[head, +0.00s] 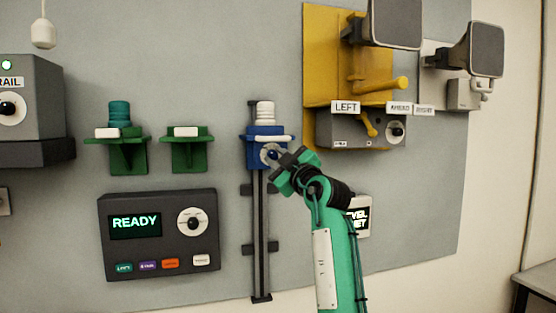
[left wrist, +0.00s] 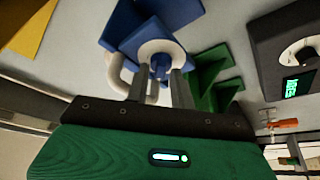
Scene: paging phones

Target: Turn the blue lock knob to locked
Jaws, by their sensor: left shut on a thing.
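The blue lock knob (head: 271,153) sits on a pale round plate on the front of the blue carriage (head: 253,148), which rides on a dark vertical rail (head: 261,225). My left gripper (head: 277,158) reaches up from the lower right and is shut on the knob. In the left wrist view the blue knob (left wrist: 158,66) stands between the two grey fingers of the left gripper (left wrist: 158,82), in front of its white round plate. The fingers hide part of the knob, and I cannot tell its turn position. My right gripper is not in view.
Green brackets (head: 190,150) and a dark READY panel (head: 160,263) are left of the rail. A yellow mount (head: 317,50) with a lever, a grey box and horn speakers (head: 395,20) is at the upper right.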

